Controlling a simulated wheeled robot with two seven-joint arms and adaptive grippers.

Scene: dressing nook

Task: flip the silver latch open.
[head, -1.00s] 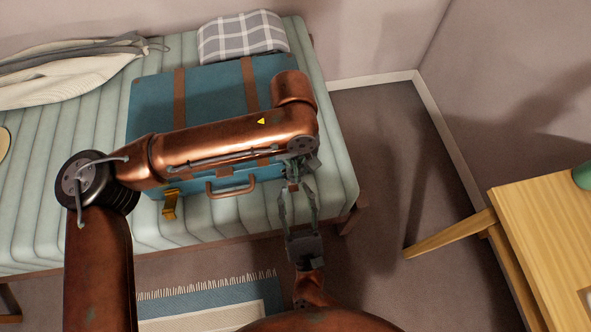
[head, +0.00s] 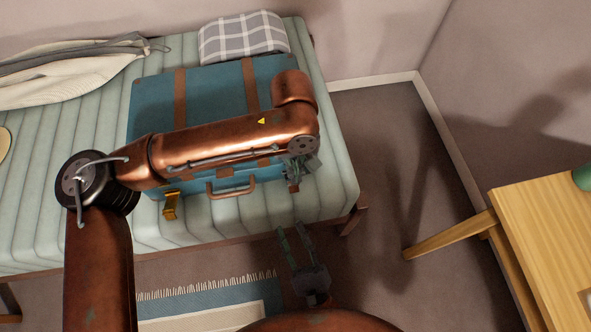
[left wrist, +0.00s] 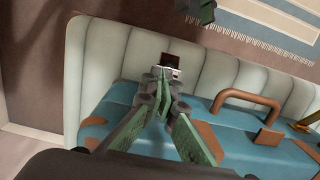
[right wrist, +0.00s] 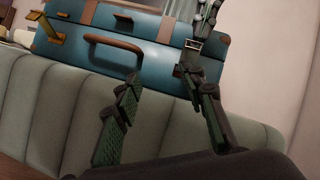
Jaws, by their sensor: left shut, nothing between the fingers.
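The teal suitcase (head: 215,95) lies closed on the striped bed; it also shows in the right wrist view (right wrist: 100,60). Its silver latch (right wrist: 193,44) is at the right end of the front face. The latch also shows just beyond the left fingertips in the left wrist view (left wrist: 173,67); in the head view I cannot make it out. My left gripper (head: 293,183) is shut and empty, its tips close to the latch; contact is unclear. My right gripper (head: 292,231) is open and empty, in front of the bed and clear of the suitcase.
A gold latch (head: 170,206) sticks out at the suitcase's front left, with a brown handle (head: 231,190) between. A checked pillow (head: 243,36) and bundled cloth (head: 70,75) lie on the bed (head: 335,195). A wooden table (head: 545,220) stands at right; floor between is clear.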

